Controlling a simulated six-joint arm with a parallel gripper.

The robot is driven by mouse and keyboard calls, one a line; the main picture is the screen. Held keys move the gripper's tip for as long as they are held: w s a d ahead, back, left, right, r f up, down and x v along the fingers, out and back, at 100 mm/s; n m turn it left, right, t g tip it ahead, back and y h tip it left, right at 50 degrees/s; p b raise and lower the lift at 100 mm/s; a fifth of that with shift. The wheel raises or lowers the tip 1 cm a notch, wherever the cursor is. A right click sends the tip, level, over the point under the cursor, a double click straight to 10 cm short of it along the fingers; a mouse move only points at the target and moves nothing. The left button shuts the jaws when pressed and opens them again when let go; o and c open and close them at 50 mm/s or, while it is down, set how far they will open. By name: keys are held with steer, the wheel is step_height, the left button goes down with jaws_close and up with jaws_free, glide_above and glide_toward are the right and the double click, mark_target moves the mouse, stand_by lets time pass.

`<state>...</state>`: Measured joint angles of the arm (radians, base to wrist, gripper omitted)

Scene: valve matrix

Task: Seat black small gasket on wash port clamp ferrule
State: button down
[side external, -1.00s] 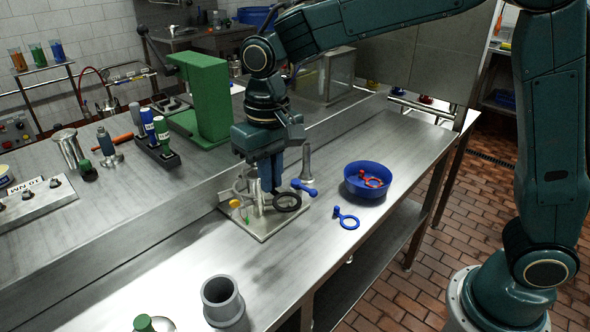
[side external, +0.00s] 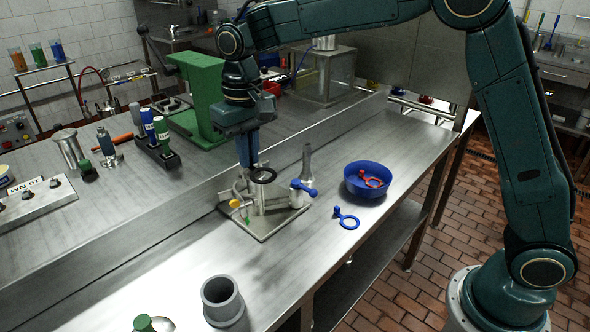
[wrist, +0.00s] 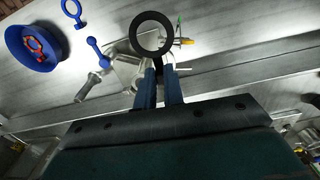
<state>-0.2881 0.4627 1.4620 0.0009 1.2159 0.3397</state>
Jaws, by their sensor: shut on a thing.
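The black small gasket (side external: 262,170) is a flat black ring. It shows at or just above the top of the upright silver wash port clamp ferrule (side external: 261,199) on the valve plate. I cannot tell whether it touches the rim. In the wrist view the gasket (wrist: 136,33) stands out beyond my fingertips, and its ring hides most of the ferrule. My gripper (side external: 249,166) is shut on the near edge of the gasket, pointing down beside the port. In the wrist view both blue fingers of my gripper (wrist: 160,72) pinch it.
A valve with a blue handle (side external: 303,187) stands right of the port, and a yellow-tipped fitting (side external: 235,203) left of it. A blue bowl (side external: 368,184) holds a red ring. A blue ring (side external: 346,219) lies on the bench. The front bench is mostly clear.

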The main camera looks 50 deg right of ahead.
steer(key=w+d, duration=0.6)
steer(key=w, duration=0.4)
steer(key=shift+w+f+n, duration=0.3)
steer(key=shift+w, duration=0.1)
steer(key=shift+f, duration=0.3)
step_height(320, 180, down, 6)
stand_by(1.2)
steer(key=shift+f, duration=0.4)
